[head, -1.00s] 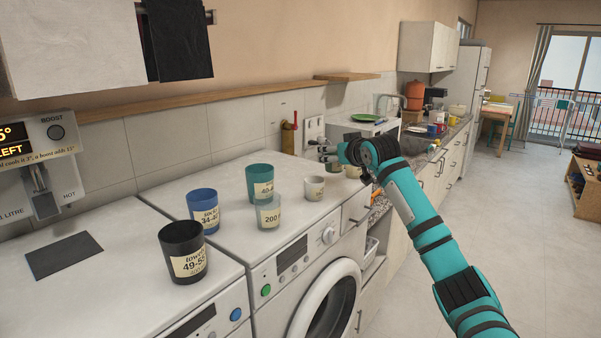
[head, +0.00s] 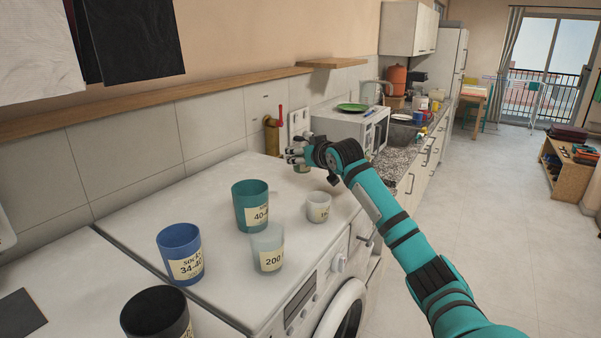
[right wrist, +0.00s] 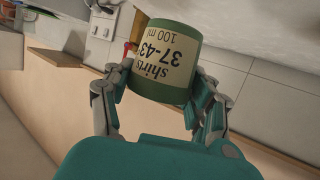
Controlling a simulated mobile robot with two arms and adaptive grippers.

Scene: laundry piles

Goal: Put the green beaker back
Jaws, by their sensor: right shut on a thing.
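The green beaker (right wrist: 166,65) is in my right gripper (right wrist: 160,95), between its fingers. In the right wrist view it shows upside down, with a cream label reading "shirts 37-43" and "100 ml". In the head view my right gripper (head: 297,153) is over the back right of the white machine tops, near the wall. Only a small part of the green beaker (head: 302,169) shows there below the fingers. Whether it touches the top I cannot tell. My left gripper is out of view.
On the machine tops stand a teal beaker (head: 250,207), a blue beaker (head: 180,255), a black beaker (head: 156,316), a clear beaker (head: 267,250) and a small white beaker (head: 318,207). A microwave (head: 352,130) stands beyond.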

